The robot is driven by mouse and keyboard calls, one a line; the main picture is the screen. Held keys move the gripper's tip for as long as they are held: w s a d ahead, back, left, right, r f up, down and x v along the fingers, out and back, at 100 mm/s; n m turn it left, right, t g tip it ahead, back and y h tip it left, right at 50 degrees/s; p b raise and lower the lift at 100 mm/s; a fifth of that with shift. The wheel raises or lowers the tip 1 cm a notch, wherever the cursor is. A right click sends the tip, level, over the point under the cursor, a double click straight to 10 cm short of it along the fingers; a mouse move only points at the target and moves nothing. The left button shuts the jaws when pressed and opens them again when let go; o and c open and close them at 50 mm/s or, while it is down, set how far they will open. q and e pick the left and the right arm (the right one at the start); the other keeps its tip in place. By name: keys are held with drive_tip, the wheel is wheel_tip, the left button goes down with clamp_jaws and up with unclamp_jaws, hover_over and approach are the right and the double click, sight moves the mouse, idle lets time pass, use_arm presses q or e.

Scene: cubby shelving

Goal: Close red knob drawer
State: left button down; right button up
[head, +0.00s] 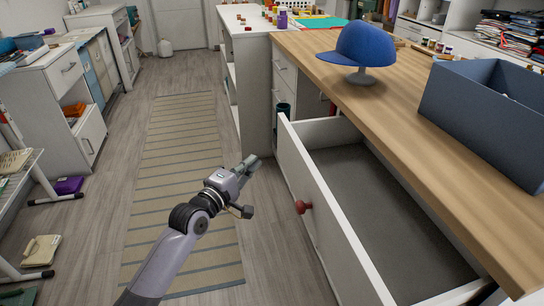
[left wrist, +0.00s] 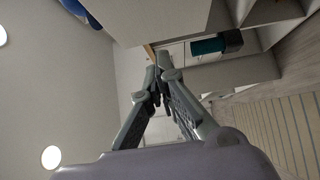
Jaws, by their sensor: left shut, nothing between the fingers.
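The drawer with the red knob (head: 302,206) stands pulled far out under the wooden worktop (head: 440,150). Its white front (head: 325,215) faces left toward the aisle, and its grey floor (head: 375,205) is empty where it shows. My left gripper (head: 251,164) is in front of the drawer's far end, left of its front panel and apart from the knob. Its fingers are shut and empty. They also show shut in the left wrist view (left wrist: 158,75), where the knob is not seen. My right gripper is not in view.
A blue cap (head: 364,45) on a stand and a blue-grey box (head: 490,115) sit on the worktop. The floor over the striped rug (head: 185,160) is clear.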

sight(282, 144)
use_arm(q)
drive_tip(key=shift+w+d+b, duration=0.25)
drive_tip(key=shift+w+d, duration=0.95)
drive_tip(key=shift+d, duration=0.2)
drive_tip(key=shift+w+d+b, duration=0.2)
drive_tip(key=shift+w+d, duration=1)
drive_tip(key=shift+d, duration=0.2)
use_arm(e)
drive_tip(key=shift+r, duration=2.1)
use_arm(q)
drive_tip(key=shift+f, duration=0.1)
